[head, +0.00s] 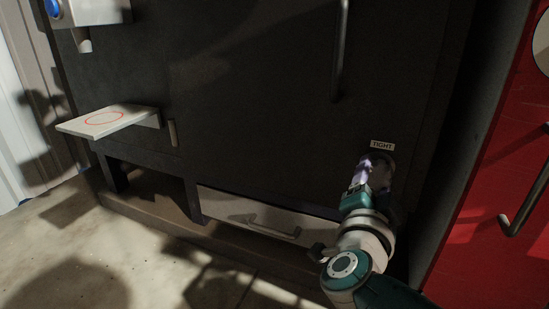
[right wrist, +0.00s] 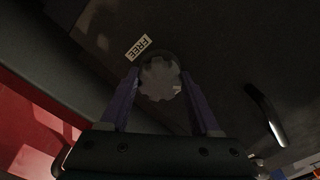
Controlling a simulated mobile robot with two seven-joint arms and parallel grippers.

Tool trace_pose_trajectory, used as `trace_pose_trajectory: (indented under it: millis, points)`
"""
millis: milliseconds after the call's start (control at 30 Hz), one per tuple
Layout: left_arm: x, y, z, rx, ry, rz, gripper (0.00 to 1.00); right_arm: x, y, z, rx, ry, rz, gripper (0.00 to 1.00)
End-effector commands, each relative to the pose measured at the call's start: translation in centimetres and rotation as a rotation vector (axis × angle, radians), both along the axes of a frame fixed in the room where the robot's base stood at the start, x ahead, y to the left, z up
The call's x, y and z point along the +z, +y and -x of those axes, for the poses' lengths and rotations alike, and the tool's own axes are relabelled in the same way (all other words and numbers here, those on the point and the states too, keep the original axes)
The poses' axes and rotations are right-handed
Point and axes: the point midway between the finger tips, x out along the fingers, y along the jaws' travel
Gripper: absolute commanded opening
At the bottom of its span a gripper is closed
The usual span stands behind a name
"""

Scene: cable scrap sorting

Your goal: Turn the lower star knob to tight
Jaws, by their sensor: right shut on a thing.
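The star knob (right wrist: 160,78) is grey with a lobed rim and sits on the dark cabinet front. In the right wrist view it lies between the two purple fingers of my right gripper (right wrist: 161,84), which is shut on it. In the head view my right gripper (head: 377,168) reaches the panel at the lower right and mostly hides the knob. A "TIGHT" label (head: 382,146) shows just above the gripper. A "FREE" label (right wrist: 138,47) shows beside the knob in the wrist view. The knob's pointer cannot be made out. My left gripper is not in view.
A vertical bar handle (head: 341,50) is on the panel above. A pale drawer (head: 225,207) with a handle is low, left of my arm. A small shelf (head: 75,126) with a red ring juts out at the left. A red cabinet (head: 500,165) stands close at the right.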

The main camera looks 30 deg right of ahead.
Motion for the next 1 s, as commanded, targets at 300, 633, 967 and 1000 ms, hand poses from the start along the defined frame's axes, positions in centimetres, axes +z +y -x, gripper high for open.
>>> trace_pose_trajectory:
  millis: [300,633,967,1000]
  points:
    - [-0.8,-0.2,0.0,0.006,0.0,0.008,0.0,-0.2,0.1,0.0,0.0,-0.233,-0.189,0.08]
    - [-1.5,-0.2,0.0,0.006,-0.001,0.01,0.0,0.0,0.1,0.0,0.001,-0.442,-0.354,0.08]
    - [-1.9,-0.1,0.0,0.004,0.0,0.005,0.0,0.1,0.1,0.0,0.001,-0.557,-0.445,0.08]
    - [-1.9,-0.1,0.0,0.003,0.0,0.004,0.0,0.1,0.1,0.0,0.001,-0.565,-0.451,0.08]
